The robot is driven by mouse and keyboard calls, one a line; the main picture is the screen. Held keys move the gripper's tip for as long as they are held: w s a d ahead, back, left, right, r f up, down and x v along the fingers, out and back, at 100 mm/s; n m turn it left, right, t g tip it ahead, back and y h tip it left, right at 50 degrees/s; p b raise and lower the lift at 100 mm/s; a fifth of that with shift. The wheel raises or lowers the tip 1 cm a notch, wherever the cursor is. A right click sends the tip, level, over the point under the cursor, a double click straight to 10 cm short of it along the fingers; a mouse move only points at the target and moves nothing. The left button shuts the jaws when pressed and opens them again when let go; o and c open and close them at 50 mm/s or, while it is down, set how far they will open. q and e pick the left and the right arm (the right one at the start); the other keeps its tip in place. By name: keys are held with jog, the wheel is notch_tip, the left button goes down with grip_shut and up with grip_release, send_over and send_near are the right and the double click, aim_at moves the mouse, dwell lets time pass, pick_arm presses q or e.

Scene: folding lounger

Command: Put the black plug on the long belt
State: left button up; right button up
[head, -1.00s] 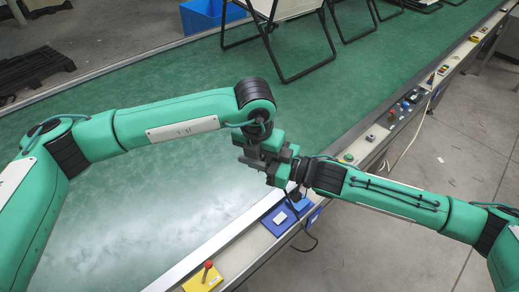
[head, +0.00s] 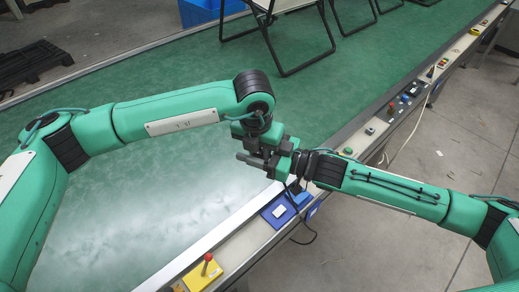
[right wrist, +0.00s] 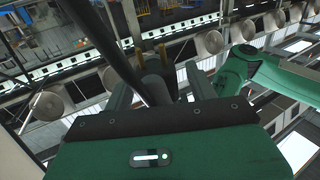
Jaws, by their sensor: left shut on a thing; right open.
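The long belt (head: 120,205) is the wide green surface running from lower left to upper right in the head view. My right gripper (head: 246,160) is open, close against the left one, and the two overlap in the picture. A thin black cable (head: 314,232) hangs below my right wrist.
A folding lounger frame (head: 290,45) stands on the belt at the back. A blue crate (head: 208,12) is beyond the far edge. Along the near rail sit a blue box (head: 282,212), a yellow box with a red knob (head: 203,275) and several switches. The belt's left part is clear.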

jog(key=v, duration=1.2)
jog(key=d+f+m+h, duration=0.35)
jog(key=d+f, duration=0.25)
jog(key=f, duration=1)
jog(key=d+f+m+h, duration=0.2)
jog(key=d+f+h, duration=0.3)
jog(key=f, duration=1)
jog(key=d+f+m+h, duration=0.2)
jog(key=d+f+h, duration=0.3)
jog(key=f, duration=1.1)
jog(key=s+d+f+m+g+h, duration=0.2)
jog(key=s+f+g, duration=0.1)
jog(key=s+f, duration=1.2)
jog(key=s+a+f+g, duration=0.2)
jog(key=s+f, duration=0.1)
jog(key=s, duration=1)
jog(key=s+a+f+g, duration=0.2)
jog(key=s+a+f, duration=0.1)
jog(key=s, duration=1)
jog(key=shift+s+f+m, duration=0.35)
jog(key=shift+f, duration=0.35)
